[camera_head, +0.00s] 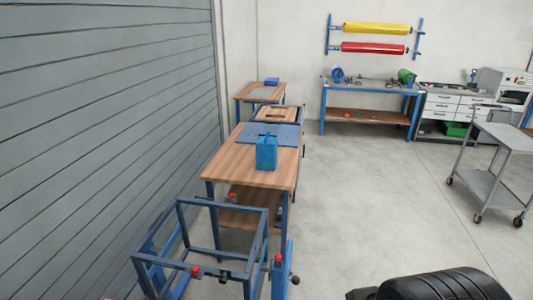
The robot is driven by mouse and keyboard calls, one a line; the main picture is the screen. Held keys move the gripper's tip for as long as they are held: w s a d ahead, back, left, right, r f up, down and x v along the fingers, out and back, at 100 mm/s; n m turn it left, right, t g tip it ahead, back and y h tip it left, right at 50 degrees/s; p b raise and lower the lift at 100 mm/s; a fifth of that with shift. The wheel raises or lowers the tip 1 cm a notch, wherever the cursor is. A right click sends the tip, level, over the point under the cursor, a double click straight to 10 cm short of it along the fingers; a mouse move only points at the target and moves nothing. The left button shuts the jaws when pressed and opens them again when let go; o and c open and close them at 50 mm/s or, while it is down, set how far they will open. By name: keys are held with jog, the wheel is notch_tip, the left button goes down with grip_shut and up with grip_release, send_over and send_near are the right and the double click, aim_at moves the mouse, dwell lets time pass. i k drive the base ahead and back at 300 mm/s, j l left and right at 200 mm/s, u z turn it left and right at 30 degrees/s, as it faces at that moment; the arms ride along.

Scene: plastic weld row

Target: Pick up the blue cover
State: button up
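A blue box-like piece (266,153) stands upright near the front edge of the closest wooden table. A small darker part shows at its top. A flat blue sheet or mat (250,131) lies on the tabletop behind it. A smaller blue object (271,81) sits on the farthest wooden table. I cannot tell for certain which of these blue things is the cover. My gripper is not in view; only a dark rounded shape shows at the bottom right, and no fingers can be seen.
The near wooden table (225,170) stands beside the grey slatted wall (110,130). A blue metal frame (190,240) with red knobs stands in front of it. A grey trolley (509,137) is at the right. The floor (365,190) between table and trolley is clear.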

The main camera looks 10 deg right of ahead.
aim_at(265, 147)
jog(key=u, duration=1.2)
jog(key=k+u, duration=0.2)
jog(key=k, duration=0.2)
jog(key=k+j+u, duration=0.2)
jog(key=k, duration=0.25)
jog(key=k+j+u, duration=0.2)
jog(key=k, duration=0.2)
jog(key=i+l+u, duration=0.15)
jog(key=l+u, duration=0.95)
jog(key=l, duration=6.45)
